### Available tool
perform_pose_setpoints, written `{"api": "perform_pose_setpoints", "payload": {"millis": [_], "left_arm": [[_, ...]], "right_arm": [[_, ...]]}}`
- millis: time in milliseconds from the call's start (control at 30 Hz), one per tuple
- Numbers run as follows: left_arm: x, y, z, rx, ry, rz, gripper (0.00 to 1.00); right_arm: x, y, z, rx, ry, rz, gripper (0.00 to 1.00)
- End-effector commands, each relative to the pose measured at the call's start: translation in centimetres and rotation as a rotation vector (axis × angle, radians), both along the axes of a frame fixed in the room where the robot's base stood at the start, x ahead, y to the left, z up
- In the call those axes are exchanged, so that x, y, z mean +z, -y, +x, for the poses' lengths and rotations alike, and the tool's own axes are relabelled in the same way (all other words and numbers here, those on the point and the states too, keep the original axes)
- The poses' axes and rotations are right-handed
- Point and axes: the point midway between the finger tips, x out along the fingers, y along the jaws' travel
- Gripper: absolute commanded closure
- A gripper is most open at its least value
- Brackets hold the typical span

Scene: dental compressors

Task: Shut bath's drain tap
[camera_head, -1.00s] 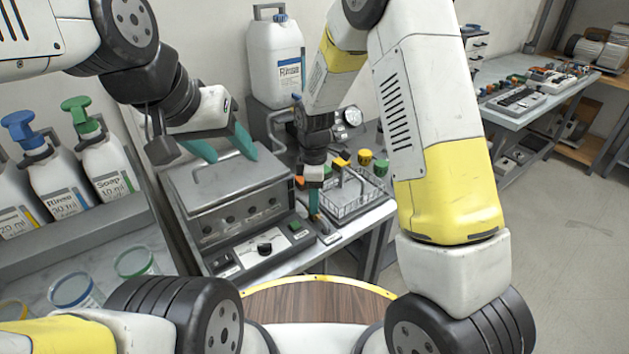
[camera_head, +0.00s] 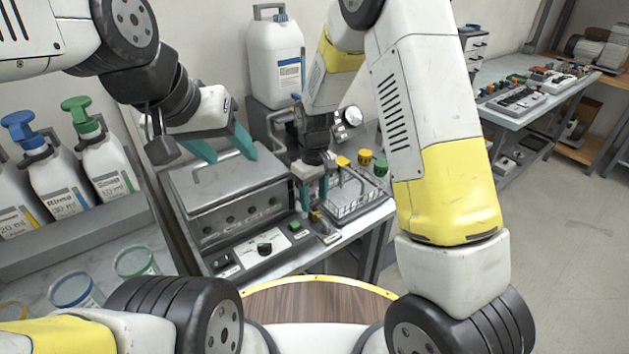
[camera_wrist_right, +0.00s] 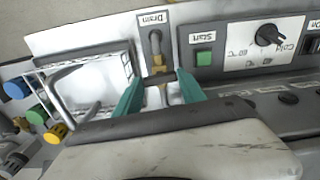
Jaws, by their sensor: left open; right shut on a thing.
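The bath (camera_head: 235,185) is a grey metal box with a closed, handled lid and a sloping front panel. Its drain tap (camera_head: 316,217) is at the panel's right end. In the right wrist view the brass-coloured tap (camera_wrist_right: 157,66) sits below the "Drain" label, with a dark crosspiece between the fingers. My right gripper (camera_head: 314,204) points down and is shut on the tap, its teal fingers on either side in the wrist view (camera_wrist_right: 159,80); they partly hide the handle. My left gripper (camera_head: 233,156) is open and empty above the bath's lid.
A wire basket (camera_head: 352,200) stands just right of the tap, with yellow and green caps (camera_head: 366,158) behind. A green start button (camera_wrist_right: 204,58) and a knob (camera_wrist_right: 268,36) are beside the tap. Pump bottles (camera_head: 60,180) stand at left, a white canister (camera_head: 275,62) behind.

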Motion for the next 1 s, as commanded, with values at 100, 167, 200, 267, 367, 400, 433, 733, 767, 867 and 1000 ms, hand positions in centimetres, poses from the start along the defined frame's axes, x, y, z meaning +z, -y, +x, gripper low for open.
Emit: {"api": "perform_pose_setpoints", "payload": {"millis": [100,167,200,267,367,400,433,733,767,867,1000], "left_arm": [[0.00,0.00,0.00,0.000,0.000,0.000,0.45],[0.00,0.00,0.00,0.000,0.000,0.000,0.45],[0.00,0.00,0.00,0.000,0.000,0.000,0.45],[0.00,0.00,0.00,0.000,0.000,0.000,0.45],[0.00,0.00,0.00,0.000,0.000,0.000,0.45],[0.00,0.00,0.00,0.000,0.000,0.000,0.45],[0.00,0.00,0.00,0.000,0.000,0.000,0.45],[0.00,0.00,0.00,0.000,0.000,0.000,0.45],[0.00,0.00,0.00,0.000,0.000,0.000,0.45],[0.00,0.00,0.00,0.000,0.000,0.000,0.45],[0.00,0.00,0.00,0.000,0.000,0.000,0.45]], "right_arm": [[0.13,-0.07,0.15,-0.045,0.004,0.002,0.93],[0.13,-0.07,0.15,-0.063,0.004,0.002,0.93],[0.13,-0.07,0.15,-0.072,0.004,0.002,0.93],[0.13,-0.06,0.16,-0.083,0.004,0.002,0.93],[0.13,-0.05,0.17,-0.095,0.004,0.002,0.93],[0.13,-0.06,0.17,-0.098,0.004,0.002,0.93],[0.14,-0.06,0.17,-0.099,0.004,0.002,0.93],[0.14,-0.05,0.18,-0.101,0.005,0.003,0.93],[0.14,-0.06,0.19,-0.101,0.005,0.003,0.93],[0.13,-0.04,0.17,-0.100,0.004,0.002,0.35],[0.08,-0.03,0.11,-0.099,0.003,0.001,0.31]]}}
